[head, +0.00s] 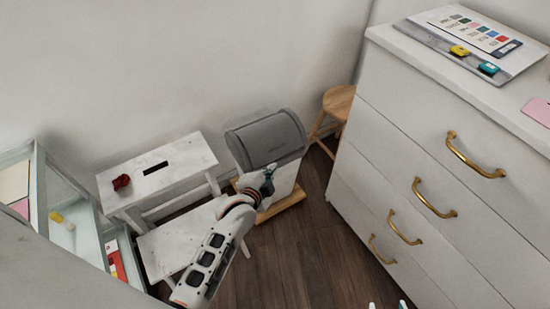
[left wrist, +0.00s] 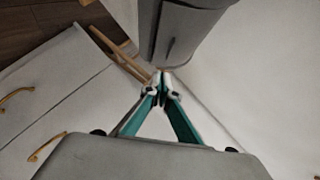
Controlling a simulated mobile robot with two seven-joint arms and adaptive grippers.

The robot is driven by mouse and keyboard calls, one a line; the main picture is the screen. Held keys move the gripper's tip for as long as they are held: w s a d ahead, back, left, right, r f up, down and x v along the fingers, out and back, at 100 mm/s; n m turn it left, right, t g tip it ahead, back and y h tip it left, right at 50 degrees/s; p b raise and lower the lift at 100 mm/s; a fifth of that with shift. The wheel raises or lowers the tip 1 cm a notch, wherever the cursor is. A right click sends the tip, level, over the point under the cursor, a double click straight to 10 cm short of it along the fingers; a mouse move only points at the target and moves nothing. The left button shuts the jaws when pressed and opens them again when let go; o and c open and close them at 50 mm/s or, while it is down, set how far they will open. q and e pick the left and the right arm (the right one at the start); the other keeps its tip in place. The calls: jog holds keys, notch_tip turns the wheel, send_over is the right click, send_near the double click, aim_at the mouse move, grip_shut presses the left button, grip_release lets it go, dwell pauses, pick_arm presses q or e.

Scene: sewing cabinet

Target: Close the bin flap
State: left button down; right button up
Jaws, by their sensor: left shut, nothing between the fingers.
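The bin (head: 285,185) stands on the floor by the wall, with a white body and a rounded grey lid (head: 265,140). I cannot clearly tell how far its flap is open. My left gripper (head: 267,181) is shut and empty, in front of the bin just below the lid, and hides part of the body. In the left wrist view its teal fingers (left wrist: 160,80) meet at the tips, close to the lower edge of the grey lid (left wrist: 185,30); contact is unclear. Two light fingertips of my right gripper (head: 387,305) show apart at the bottom edge.
A white step stool (head: 178,180) with a dark red item (head: 121,182) stands left of the bin. A wooden stool (head: 338,103) is behind it to the right. A white drawer cabinet (head: 400,150) fills the right. Dark floor (head: 300,255) is clear between.

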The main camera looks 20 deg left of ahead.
pick_arm(q)
jog(key=b, duration=0.3)
send_near(276, 156)
jog(key=w+d, duration=0.3)
jog(key=w+a+f, duration=0.1)
jog(key=w+f+b, duration=0.1)
jog(key=w, duration=0.1)
jog(key=shift+a, duration=0.4)
jog(key=shift+w+a+f+b, duration=0.15)
jog(key=shift+b, duration=0.15)
jog(key=shift+w+a, duration=0.1)
jog(key=shift+w, duration=0.1)
pick_arm(e)
jog(key=shift+m+t+y, duration=0.4)
jog(key=shift+t+y, duration=0.2)
jog(key=a, duration=0.1)
jog(key=w+a+r, duration=0.2)
jog(key=a, duration=0.1)
jog(key=shift+w+a+r, duration=0.1)
jog(key=shift+r, duration=0.15)
pick_arm(q)
jog(key=shift+w+a+f, duration=0.3)
jog(key=shift+a+f, duration=0.1)
jog(key=shift+f, duration=0.3)
pick_arm(e)
jog(key=shift+s+f, duration=0.2)
pick_arm(q)
jog(key=shift+r, duration=0.15)
pick_arm(e)
jog(key=shift+r, duration=0.1)
